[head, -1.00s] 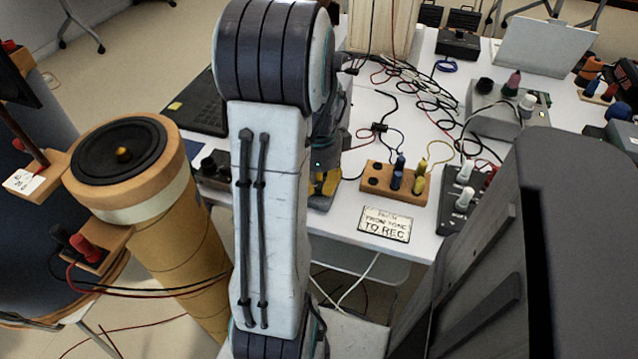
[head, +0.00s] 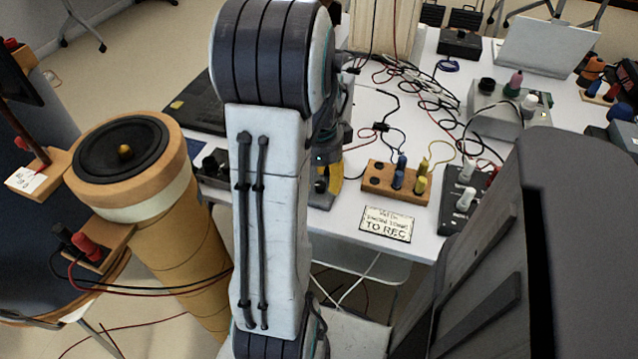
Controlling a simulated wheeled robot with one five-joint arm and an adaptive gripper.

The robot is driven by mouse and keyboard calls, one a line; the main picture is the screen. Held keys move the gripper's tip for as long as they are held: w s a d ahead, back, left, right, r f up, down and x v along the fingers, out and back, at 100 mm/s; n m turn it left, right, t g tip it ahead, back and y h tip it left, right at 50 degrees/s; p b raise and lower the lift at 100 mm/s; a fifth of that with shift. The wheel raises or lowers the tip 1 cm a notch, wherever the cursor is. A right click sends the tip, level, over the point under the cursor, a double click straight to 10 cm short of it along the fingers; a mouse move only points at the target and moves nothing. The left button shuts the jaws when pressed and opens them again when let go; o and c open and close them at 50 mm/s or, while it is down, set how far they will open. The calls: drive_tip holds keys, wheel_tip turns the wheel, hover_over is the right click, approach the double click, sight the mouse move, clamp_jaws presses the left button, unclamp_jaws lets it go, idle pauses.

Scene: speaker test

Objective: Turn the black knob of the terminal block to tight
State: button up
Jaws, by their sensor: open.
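A wooden terminal block (head: 100,262) with a black knob (head: 62,233) and a red knob (head: 86,246) sits at the left, against the side of a cardboard tube. Black and red wires run from it to the right. The angle of the black knob is too small to read. My gripper (head: 328,184) is over the table's near edge, right of my white arm link, which partly hides it. A yellow finger part shows. It is open, well to the right of the terminal block and apart from it.
The tube speaker (head: 170,225) stands between the terminal block and my arm. On the table are a wooden block (head: 378,186) with blue and yellow plugs, a printed sign (head: 386,224), a grey box (head: 490,118) and tangled cables. A chair stands at the left.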

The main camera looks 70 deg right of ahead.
drive_tip(key=shift+a+r, duration=0.2)
drive_tip(key=shift+r, duration=3.15)
